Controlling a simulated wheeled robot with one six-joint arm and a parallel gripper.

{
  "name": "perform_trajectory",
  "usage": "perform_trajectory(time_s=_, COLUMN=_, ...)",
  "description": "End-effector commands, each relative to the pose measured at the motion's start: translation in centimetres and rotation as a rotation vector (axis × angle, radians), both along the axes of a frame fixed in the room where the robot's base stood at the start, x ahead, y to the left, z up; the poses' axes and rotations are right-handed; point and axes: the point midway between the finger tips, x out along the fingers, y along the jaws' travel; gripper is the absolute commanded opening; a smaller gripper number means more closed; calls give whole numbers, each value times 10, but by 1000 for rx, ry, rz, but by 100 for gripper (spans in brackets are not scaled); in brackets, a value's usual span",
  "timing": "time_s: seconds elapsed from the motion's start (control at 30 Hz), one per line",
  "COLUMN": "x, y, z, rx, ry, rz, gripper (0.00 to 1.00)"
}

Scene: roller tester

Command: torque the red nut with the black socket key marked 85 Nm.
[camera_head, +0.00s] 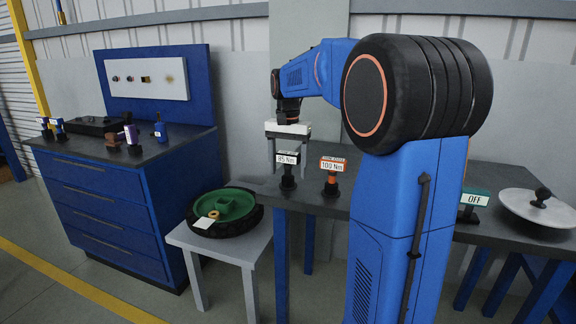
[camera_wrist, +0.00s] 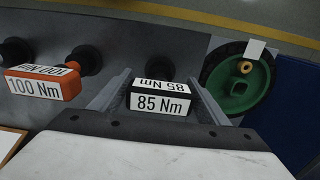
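The black socket key (camera_head: 287,158) marked 85 Nm stands upright on the dark table. Its black block with white labels also shows in the wrist view (camera_wrist: 159,101). My gripper (camera_head: 288,170) points down over it, with one finger on each side of the block. In the wrist view the fingers (camera_wrist: 161,76) are spread around the block, and I see no clear grip on it. An orange key (camera_head: 332,169) marked 100 Nm stands just to the right; it is at the left in the wrist view (camera_wrist: 45,85). I cannot make out a red nut in either view.
A wheel with a green hub (camera_head: 236,203) and a brass-coloured ring lies on a grey stool (camera_head: 256,254). A sign marked OFF (camera_head: 474,199) and a pale disc with a black knob (camera_head: 524,209) are at the right. A blue cabinet (camera_head: 95,205) at the left holds several small items.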

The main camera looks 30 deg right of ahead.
Motion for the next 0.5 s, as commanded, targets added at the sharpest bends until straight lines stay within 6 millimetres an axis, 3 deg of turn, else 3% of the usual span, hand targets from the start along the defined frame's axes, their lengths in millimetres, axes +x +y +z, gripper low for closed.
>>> perform_trajectory(time_s=0.03, x=0, y=0, z=0, rx=0, ry=0, rz=0, gripper=56)
perform_trajectory(time_s=0.13, x=0, y=0, z=0, rx=0, ry=0, rz=0, gripper=33)
perform_trajectory(time_s=0.17, x=0, y=0, z=0, rx=0, ry=0, rz=0, gripper=29)
perform_trajectory(time_s=0.5, x=0, y=0, z=9, rx=0, ry=-1, rz=0, gripper=29)
